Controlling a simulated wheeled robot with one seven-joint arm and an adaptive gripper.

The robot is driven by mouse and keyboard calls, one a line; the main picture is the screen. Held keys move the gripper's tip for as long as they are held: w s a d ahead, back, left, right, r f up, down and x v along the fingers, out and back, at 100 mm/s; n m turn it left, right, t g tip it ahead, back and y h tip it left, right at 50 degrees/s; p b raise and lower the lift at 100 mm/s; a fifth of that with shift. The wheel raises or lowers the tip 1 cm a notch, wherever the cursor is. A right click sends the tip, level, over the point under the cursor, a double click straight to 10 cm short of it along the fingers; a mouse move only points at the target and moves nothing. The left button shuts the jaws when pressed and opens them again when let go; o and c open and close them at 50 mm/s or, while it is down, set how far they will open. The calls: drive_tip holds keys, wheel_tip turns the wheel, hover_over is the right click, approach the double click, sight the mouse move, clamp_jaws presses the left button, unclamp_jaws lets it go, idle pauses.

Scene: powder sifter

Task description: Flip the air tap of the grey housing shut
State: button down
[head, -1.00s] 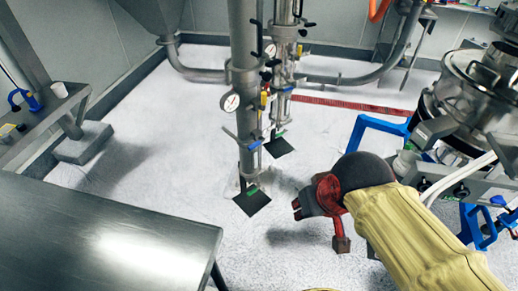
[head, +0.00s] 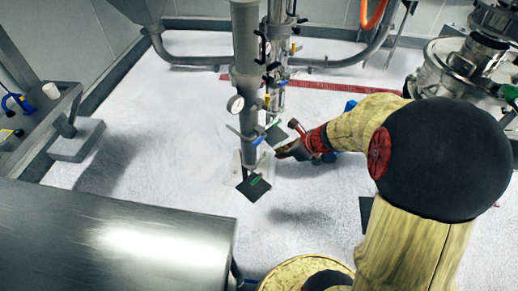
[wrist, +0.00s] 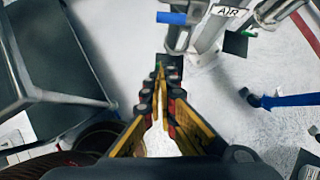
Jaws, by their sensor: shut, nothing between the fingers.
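The grey housing (head: 245,50) is an upright column with a round gauge, left of my arm in the head view. A blue tap lever (head: 258,141) sits low on it; a blue lever also shows in the wrist view (wrist: 172,18), sticking out to the left near the top edge. A label reading AIR (wrist: 228,11) is right of it. My gripper (head: 280,153) is shut and empty, just right of the column's lower end. In the wrist view my fingertips (wrist: 160,70) point at the column's foot, apart from the lever. I cannot tell the tap's exact setting.
A second, steel column (head: 277,50) with small valves stands close behind. Steel sifter equipment (head: 460,65) is at the upper right. A blue bar (wrist: 290,100) shows at the right in the wrist view. Pale floor lies open between.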

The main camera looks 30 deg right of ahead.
sight(258, 142)
drive_tip(key=shift+d+m, duration=0.15)
drive_tip(key=shift+m, duration=0.65)
drive_tip(key=b+x, duration=0.5)
drive_tip(key=x, duration=0.6)
drive_tip(key=r, duration=0.1)
drive_tip(key=w+r, duration=0.1)
drive_tip(key=r+p, duration=0.1)
drive_tip(key=r, duration=0.1)
drive_tip(key=shift+w+r, duration=0.1)
drive_tip(key=shift+w, duration=0.2)
drive_tip(key=shift+p, duration=0.3)
drive_tip(key=shift+r+p, duration=0.2)
drive_tip(key=shift+p, duration=0.25)
